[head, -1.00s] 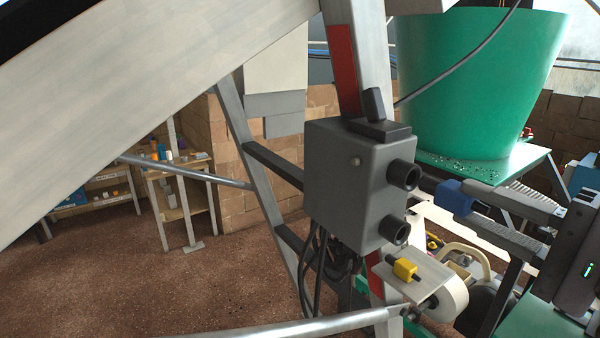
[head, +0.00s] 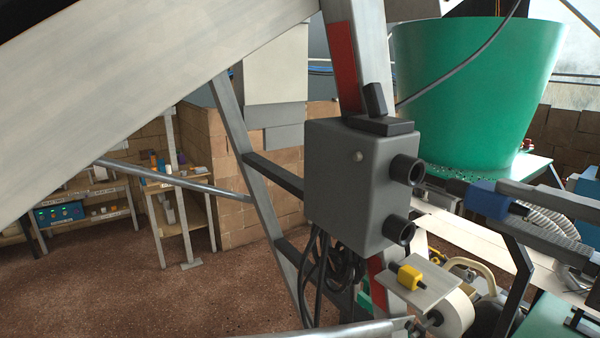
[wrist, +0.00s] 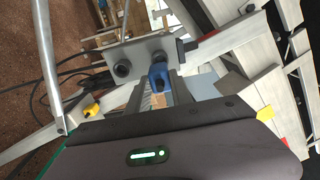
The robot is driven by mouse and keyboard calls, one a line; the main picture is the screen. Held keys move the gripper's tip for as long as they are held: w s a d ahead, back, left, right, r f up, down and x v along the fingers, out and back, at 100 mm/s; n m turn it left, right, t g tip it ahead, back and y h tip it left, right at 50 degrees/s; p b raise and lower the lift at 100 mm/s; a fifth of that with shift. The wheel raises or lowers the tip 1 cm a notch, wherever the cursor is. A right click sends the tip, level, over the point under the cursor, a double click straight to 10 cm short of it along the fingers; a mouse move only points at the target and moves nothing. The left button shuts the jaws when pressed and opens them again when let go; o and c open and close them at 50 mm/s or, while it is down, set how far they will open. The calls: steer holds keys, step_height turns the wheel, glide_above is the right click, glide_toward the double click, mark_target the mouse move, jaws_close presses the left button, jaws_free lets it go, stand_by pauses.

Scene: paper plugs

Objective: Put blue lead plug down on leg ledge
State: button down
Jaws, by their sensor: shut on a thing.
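The blue lead plug (head: 487,201) is held between the fingers of my gripper (head: 512,204), to the right of the grey socket box. It also shows in the wrist view (wrist: 158,74), at the fingertips, with its dark end pointing towards the box. It is clear of the box in the head view. The leg ledge (head: 434,293) is a small pale plate low on the metal leg, below the box and lower left of my gripper. A yellow plug (head: 409,277) sits on its left part. The ledge's right part looks bare.
The grey box (head: 352,185) has two dark round sockets on its right face. Black cables (head: 322,265) hang under it. A pale roll (head: 452,315) is beside the ledge. A large green tub (head: 478,85) stands behind. A metal bar (head: 330,329) crosses low in front.

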step_height(320, 180, down, 22)
steer(key=b, duration=2.2)
steer(key=shift+b, duration=0.4)
steer(key=shift+r, duration=0.1)
steer(key=w+d+p, duration=0.3)
steer(key=w+d, duration=0.2)
steer(key=d, duration=0.3)
steer(key=w+d+p, duration=0.3)
steer(key=w+d, duration=0.1)
steer(key=d, duration=0.5)
steer(key=shift+w, duration=0.4)
steer(key=shift+d, duration=0.1)
